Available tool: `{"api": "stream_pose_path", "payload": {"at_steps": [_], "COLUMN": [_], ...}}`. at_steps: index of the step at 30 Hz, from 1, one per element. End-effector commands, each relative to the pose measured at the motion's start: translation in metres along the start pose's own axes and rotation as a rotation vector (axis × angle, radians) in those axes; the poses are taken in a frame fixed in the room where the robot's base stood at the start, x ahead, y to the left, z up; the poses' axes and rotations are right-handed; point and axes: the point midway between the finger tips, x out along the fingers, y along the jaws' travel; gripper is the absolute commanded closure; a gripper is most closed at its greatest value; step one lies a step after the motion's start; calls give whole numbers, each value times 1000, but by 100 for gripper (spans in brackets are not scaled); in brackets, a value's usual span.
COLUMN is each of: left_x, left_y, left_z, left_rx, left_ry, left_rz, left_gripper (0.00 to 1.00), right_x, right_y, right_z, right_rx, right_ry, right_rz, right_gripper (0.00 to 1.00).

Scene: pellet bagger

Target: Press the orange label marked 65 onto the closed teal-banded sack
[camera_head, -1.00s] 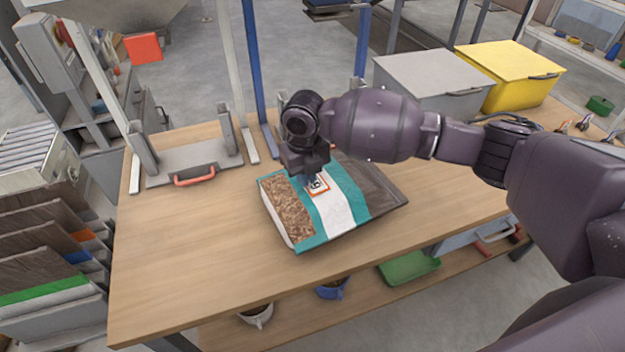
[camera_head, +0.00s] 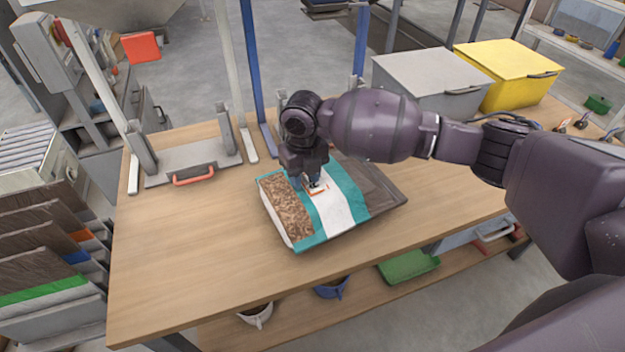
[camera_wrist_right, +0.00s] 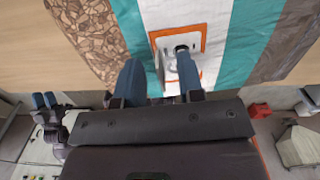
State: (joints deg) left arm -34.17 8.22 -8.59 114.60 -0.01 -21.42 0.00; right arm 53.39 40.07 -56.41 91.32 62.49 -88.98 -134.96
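The teal-banded sack (camera_head: 345,205) lies flat on the wooden table, with a brown pellet picture, teal and white bands and a dark brown end. The orange-bordered label (camera_head: 316,190) lies against its white band near the left teal band. In the right wrist view, the label (camera_wrist_right: 197,38) looks flat on the sack, its dark marking partly covered. My right gripper (camera_head: 312,182) is low over the label. Its blue fingers (camera_wrist_right: 160,78) are apart, one overlapping the label; contact is unclear. My left gripper (camera_wrist_right: 45,100) shows small at the left of the wrist view; its opening is unclear.
A grey fixture with an orange handle (camera_head: 194,176) stands left of the sack. A grey bin (camera_head: 430,80) and a yellow bin (camera_head: 508,72) stand at the back right. The front left of the wooden table (camera_head: 190,260) is clear. Blue and white posts rise behind.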

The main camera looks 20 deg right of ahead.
Motion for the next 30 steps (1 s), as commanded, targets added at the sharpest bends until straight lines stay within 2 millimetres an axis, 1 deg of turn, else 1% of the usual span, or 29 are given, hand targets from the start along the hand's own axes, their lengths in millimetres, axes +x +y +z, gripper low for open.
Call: {"api": "stream_pose_path", "payload": {"at_steps": [2, 5, 12, 18, 24, 30], "left_x": [0, -1, -3, -4, -7, -7], "left_y": [0, 0, -1, -2, -2, -2], "left_z": [-2, -5, -9, -5, -2, -4], "left_rx": [0, 0, 0, -1, -2, -2], "left_ry": [2, 6, 12, 2, -4, -1], "left_rz": [0, 0, -1, -2, -3, -3], "left_gripper": [65, 65, 65, 65, 65, 65], "right_x": [-4, -17, -61, -92, -106, -108], "right_y": [0, 0, 0, 0, 0, 0], "right_z": [0, 1, 1, 1, 0, 0], "right_rx": [0, 0, -1, 0, -1, 0], "right_ry": [-2, -4, -5, -4, -1, 0], "right_rz": [0, 0, -1, -1, 0, 0], "right_gripper": [65, 65, 65, 65, 65, 65]}}
